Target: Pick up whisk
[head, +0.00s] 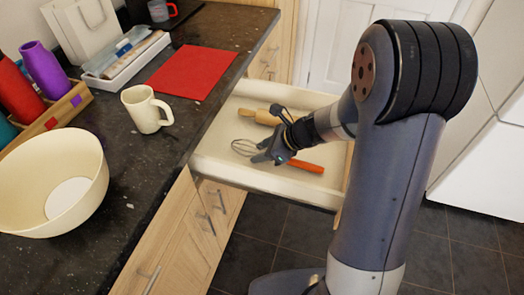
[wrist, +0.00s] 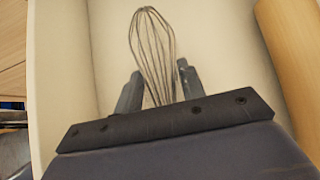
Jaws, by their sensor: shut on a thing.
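The whisk (head: 243,147) lies in an open drawer (head: 218,173), its wire loops pointing left and its red-orange handle (head: 306,166) pointing right in the head view. My gripper (head: 272,156) is down in the drawer over the middle of the whisk and is shut on it. In the wrist view the wire loops (wrist: 152,45) stick out beyond my gripper (wrist: 157,90), with a finger on each side of the wires' narrow end. The gripper body hides the whisk's handle there.
A wooden rolling pin (head: 258,117) lies in the drawer behind the whisk; it also shows in the wrist view (wrist: 292,50). The dark counter to the left holds a cream bowl (head: 85,190), a white mug (head: 146,110) and a red mat (head: 193,73). Drawer walls surround my gripper.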

